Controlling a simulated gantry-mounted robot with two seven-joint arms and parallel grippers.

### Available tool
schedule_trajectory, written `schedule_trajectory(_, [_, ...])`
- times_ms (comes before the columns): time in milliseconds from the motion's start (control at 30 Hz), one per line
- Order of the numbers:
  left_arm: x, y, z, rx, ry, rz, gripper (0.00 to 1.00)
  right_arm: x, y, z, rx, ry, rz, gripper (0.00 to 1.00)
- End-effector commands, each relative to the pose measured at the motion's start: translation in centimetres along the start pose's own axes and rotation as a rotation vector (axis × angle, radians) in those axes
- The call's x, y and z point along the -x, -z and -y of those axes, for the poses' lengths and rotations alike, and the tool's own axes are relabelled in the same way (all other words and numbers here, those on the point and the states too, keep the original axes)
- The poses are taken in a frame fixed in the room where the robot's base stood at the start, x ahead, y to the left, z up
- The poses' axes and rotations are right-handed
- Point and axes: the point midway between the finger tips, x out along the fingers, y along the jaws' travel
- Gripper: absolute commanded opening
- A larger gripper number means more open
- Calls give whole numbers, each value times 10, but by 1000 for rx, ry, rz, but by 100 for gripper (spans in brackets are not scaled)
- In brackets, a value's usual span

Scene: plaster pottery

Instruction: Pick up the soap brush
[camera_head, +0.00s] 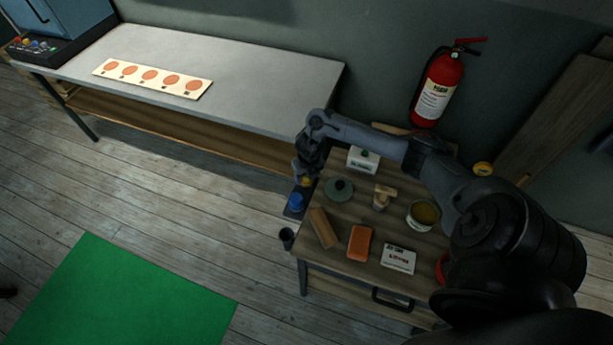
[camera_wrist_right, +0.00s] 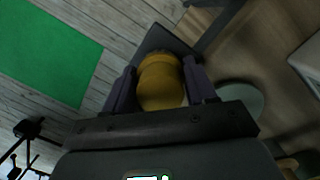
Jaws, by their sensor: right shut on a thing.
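My right gripper (camera_head: 304,176) is at the left edge of the small wooden table (camera_head: 350,262). In the right wrist view its two fingers are closed on the sides of a rounded yellow-brown thing (camera_wrist_right: 160,84), which looks like the soap brush's handle. In the head view only a small yellow part (camera_head: 306,182) shows below the fingers. A blue item (camera_head: 296,201) is just below it, over a dark holder (camera_head: 292,214) at the table's side. I cannot tell whether the held thing touches the holder. My left gripper is not in view.
The table holds a green disc (camera_head: 339,189), a pale brush-like tool (camera_head: 383,197), a tin (camera_head: 422,214), a brown block (camera_head: 323,228), an orange block (camera_head: 360,242) and white boxes (camera_head: 398,258). A dark cup (camera_head: 287,238) is at its left side. A fire extinguisher (camera_head: 438,88) hangs behind.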

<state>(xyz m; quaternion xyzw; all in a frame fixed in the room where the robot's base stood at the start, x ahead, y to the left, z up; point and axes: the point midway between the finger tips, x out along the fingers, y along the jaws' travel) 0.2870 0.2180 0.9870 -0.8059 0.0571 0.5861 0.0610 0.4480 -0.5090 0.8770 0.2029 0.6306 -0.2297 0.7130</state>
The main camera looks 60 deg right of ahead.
Motion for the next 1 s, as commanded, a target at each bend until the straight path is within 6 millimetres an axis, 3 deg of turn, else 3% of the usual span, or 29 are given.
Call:
schedule_trajectory(300, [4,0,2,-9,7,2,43,37,-6,1,2,0,2,25])
schedule_trajectory(700, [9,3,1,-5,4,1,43,84,45,51,7,9,-3,25])
schedule_trajectory(1000, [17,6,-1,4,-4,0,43,106,64,72,-2,8,-2,25])
